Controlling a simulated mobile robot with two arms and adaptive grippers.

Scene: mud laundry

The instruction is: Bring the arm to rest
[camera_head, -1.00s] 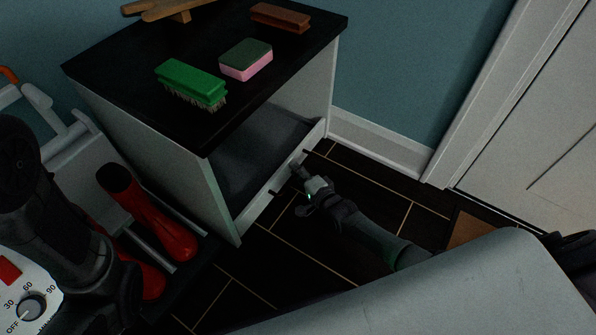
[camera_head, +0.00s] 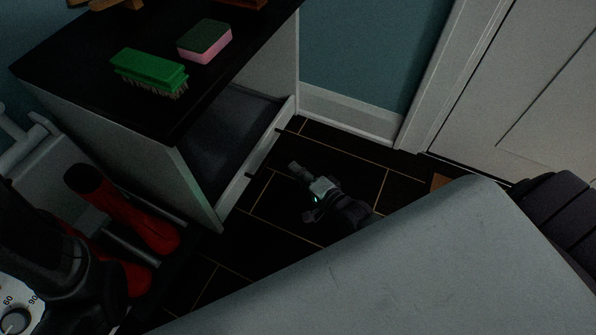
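My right gripper (camera_head: 297,182) is low over the dark tiled floor, just right of the open drawer (camera_head: 236,190) of the cabinet. It is apart from the drawer front and I see nothing held in it. My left arm is at the lower left edge, and no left fingertips show.
The cabinet's black top (camera_head: 170,122) carries a green brush (camera_head: 148,71) and a pink and green sponge (camera_head: 204,42). Red boots (camera_head: 136,217) stand at the left. A white door (camera_head: 520,85) is at the right. Dark floor (camera_head: 283,236) lies clear around my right gripper.

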